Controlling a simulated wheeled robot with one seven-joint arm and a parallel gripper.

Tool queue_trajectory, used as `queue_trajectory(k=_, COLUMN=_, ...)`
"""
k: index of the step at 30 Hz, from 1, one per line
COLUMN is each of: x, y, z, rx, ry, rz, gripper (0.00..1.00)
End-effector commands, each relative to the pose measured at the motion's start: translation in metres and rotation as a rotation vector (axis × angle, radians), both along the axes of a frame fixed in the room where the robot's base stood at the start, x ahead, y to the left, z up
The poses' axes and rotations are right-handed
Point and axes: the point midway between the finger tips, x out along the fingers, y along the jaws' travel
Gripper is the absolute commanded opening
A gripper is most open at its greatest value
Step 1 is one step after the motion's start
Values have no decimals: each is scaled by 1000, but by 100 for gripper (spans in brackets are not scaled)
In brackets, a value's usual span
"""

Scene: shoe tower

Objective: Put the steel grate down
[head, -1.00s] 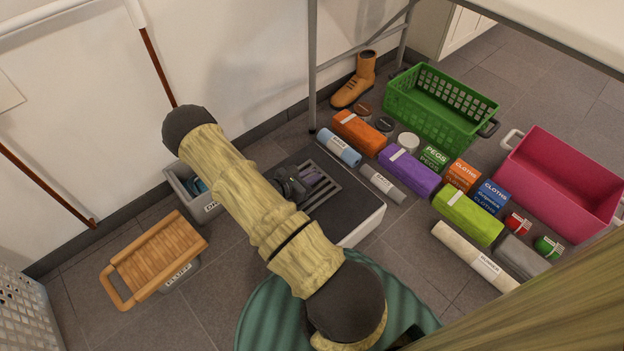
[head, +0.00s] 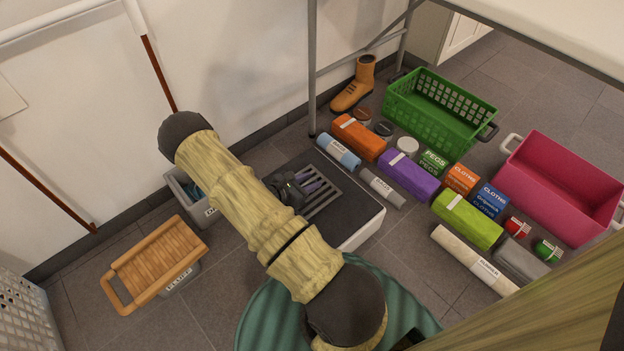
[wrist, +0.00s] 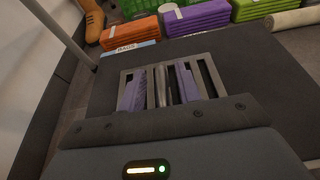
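The steel grate (head: 325,200) is a dark grey slotted frame. It lies flat over the black top of a low, white-sided platform (head: 362,212), and I see no clear gap beneath it. My gripper (head: 310,184), with purple fingers, is at the grate's left part, low among its bars. In the wrist view, the grate (wrist: 212,80) spreads beyond the gripper (wrist: 160,88). The two purple fingers stand apart, with grey bar between them and what look like narrow dark gaps beside it. The gripper body hides the grate's near part.
Rolled, boxed and wrapped goods, such as a purple pack (head: 408,175), stand right of the platform. Behind them are a green basket (head: 440,110) and a pink bin (head: 565,185). A grey bin (head: 190,195) and a wooden-lidded box (head: 155,265) stand left. A metal table leg (head: 312,70) rises behind the platform.

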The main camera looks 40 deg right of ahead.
Motion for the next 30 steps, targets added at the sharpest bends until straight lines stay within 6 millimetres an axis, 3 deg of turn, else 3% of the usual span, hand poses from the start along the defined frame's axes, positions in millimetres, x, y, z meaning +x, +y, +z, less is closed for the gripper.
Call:
queue_trajectory(k=15, x=-5, y=89, z=37, rx=1, ry=0, rz=3, gripper=34)
queue_trajectory(k=20, x=-6, y=100, z=38, rx=1, ry=1, rz=0, gripper=34)
queue_trajectory(k=30, x=-6, y=100, z=37, rx=0, ry=1, rz=-1, gripper=34)
